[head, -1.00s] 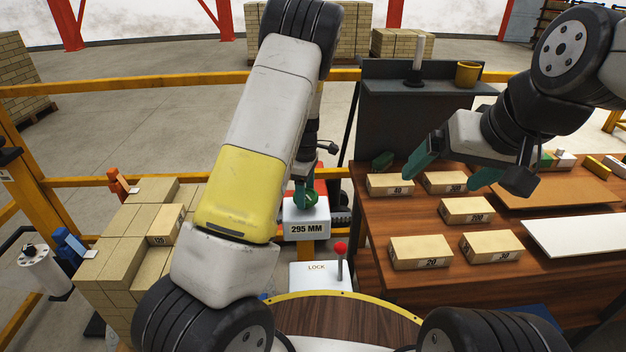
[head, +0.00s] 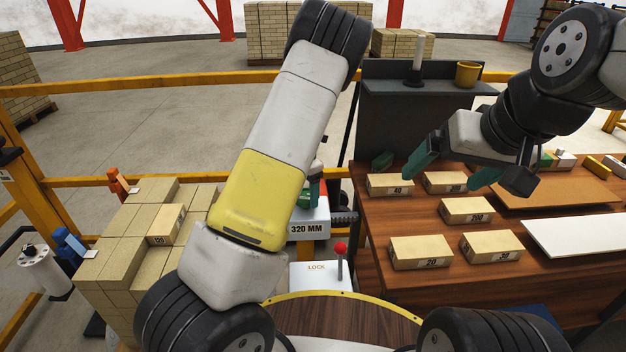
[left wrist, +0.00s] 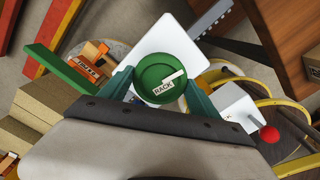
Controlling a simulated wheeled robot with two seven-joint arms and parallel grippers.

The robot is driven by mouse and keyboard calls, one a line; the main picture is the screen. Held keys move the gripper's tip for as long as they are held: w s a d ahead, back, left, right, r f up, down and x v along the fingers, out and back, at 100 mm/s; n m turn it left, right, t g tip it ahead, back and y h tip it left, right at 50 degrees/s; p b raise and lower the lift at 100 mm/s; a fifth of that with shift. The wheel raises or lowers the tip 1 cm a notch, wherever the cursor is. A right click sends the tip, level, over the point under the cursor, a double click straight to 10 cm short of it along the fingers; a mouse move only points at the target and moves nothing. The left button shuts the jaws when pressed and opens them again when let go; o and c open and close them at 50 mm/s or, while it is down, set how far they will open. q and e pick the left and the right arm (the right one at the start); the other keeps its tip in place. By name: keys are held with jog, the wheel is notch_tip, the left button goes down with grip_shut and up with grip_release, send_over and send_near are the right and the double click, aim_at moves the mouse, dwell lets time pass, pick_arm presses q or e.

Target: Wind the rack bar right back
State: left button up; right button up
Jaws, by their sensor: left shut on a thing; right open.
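A round green knob labelled RACK (left wrist: 165,90) sits on a white housing (head: 308,228) that reads 320 MM. My left gripper (left wrist: 160,84) is shut on this knob, one teal finger on each side. In the head view my left arm hides most of the knob and fingers. The grey toothed rack bar (left wrist: 210,17) sticks out from the housing; a short piece (head: 345,217) shows beside it in the head view. My right gripper (head: 445,178) is open and empty above the wooden bench.
A white LOCK box (head: 316,277) with a red-knobbed lever (head: 340,248) stands in front of the housing. Stacked bricks (head: 120,235) stand on the left. The bench (head: 380,290) on the right carries several numbered bricks (head: 420,251) and a white board (head: 575,235).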

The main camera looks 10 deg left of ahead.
pick_arm(q)
jog(key=shift+w+n, duration=0.1)
jog(key=shift+n, duration=1.1)
jog(key=o, duration=1.4)
notch_tip(320, 180, up, 7)
jog(key=shift+f, duration=0.1)
jog(key=shift+r, duration=0.5)
